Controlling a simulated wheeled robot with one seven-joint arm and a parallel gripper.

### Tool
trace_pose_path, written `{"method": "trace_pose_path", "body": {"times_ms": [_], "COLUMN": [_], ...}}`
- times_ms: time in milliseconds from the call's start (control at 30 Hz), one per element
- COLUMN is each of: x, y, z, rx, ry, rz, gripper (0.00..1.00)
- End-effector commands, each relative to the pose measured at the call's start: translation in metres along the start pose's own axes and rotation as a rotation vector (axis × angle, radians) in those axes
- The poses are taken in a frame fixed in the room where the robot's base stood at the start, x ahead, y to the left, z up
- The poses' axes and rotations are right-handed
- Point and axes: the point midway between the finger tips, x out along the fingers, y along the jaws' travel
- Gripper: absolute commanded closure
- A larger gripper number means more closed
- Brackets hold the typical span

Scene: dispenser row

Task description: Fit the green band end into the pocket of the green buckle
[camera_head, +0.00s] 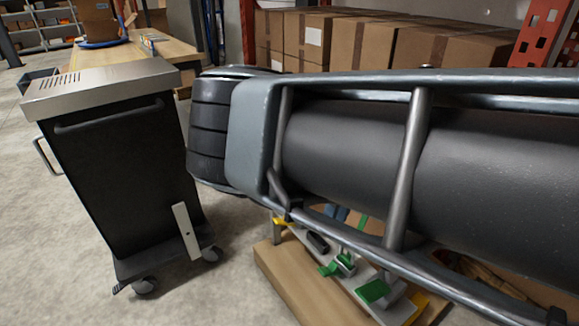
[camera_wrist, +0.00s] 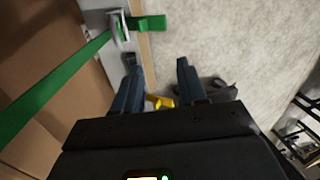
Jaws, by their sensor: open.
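In the wrist view my gripper (camera_wrist: 158,68) is open, with its two dark blue fingers apart and nothing between them. A long green band (camera_wrist: 55,82) runs diagonally from the left edge up to a grey metal buckle (camera_wrist: 121,28) on a pale plate, left of and beyond my fingers. A green tab (camera_wrist: 152,22) sticks out on the buckle's right side. I cannot tell whether the band's end is inside the pocket or only close to it. In the head view small green parts (camera_head: 345,262) and a green piece (camera_head: 372,291) show on a pale plate; my arm hides much there.
The plate lies on a wooden bench (camera_head: 300,287) below my arm. A yellow piece (camera_wrist: 160,102) shows between my fingers, farther off. A black cart (camera_head: 120,170) stands at left, with clear floor (camera_head: 50,260) before it. Cardboard boxes (camera_head: 360,42) line the back.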

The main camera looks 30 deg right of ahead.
Motion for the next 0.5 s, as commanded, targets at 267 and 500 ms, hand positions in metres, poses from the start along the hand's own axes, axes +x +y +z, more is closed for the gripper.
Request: {"method": "trace_pose_path", "body": {"times_ms": [267,500], "x": [-0.037,-0.065], "y": [-0.040,-0.072], "z": [-0.009,-0.016], "rx": [-0.036,-0.068], "ry": [-0.010,-0.016], "rz": [0.001,0.002], "gripper": [0.59,0.59]}}
